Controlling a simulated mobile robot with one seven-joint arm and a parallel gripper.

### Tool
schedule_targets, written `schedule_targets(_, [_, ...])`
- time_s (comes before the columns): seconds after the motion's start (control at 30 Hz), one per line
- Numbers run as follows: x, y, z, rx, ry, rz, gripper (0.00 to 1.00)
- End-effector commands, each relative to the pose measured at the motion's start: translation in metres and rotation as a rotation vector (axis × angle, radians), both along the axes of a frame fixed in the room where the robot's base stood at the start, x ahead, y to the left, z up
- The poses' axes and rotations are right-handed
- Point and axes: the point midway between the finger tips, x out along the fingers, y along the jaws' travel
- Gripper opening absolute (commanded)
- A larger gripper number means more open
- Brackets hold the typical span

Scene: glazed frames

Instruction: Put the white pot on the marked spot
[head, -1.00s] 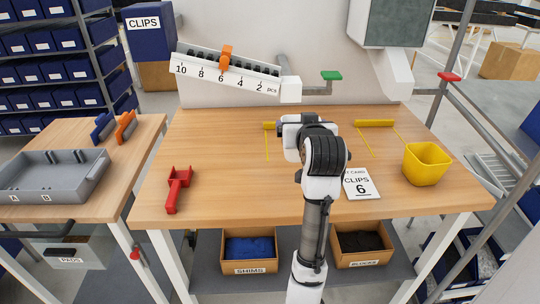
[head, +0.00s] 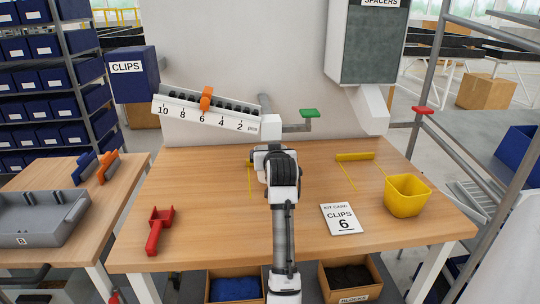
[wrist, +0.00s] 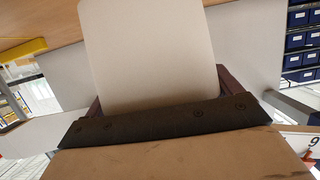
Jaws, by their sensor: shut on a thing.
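My gripper (wrist: 158,92) is shut on a pale, cream-white piece (wrist: 150,45) with rounded upper corners, which fits the white pot. It stands up between the dark fingers in the wrist view. In the head view my own arm hides most of the gripper (head: 266,150) and the pot, at the back of the workbench near the dispenser outlet. Yellow bars with thin lines mark the bench: one on the left (head: 250,180), partly behind my arm, and one on the right (head: 355,156). I cannot tell which is the marked spot.
A yellow bin (head: 407,196) and a CLIPS 6 card (head: 341,219) lie on the bench's right. A red scoop-like tool (head: 158,230) lies front left. The numbered clips chute (head: 205,109) and a green-topped lever (head: 309,114) overhang the back. The bench's left middle (head: 195,200) is clear.

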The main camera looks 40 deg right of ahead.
Motion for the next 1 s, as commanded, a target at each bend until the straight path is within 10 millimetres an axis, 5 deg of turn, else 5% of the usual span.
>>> schedule_targets(0.23, [0.027, -0.016, 0.001, -0.001, -0.001, 0.0, 0.62])
schedule_targets(0.6, [0.028, -0.017, -0.034, 0.0, 0.001, 0.0, 0.62])
schedule_targets(0.97, [0.028, -0.016, -0.04, -0.001, 0.0, 0.0, 0.62])
schedule_targets(1.0, [0.028, -0.017, -0.039, -0.001, 0.0, 0.0, 0.95])
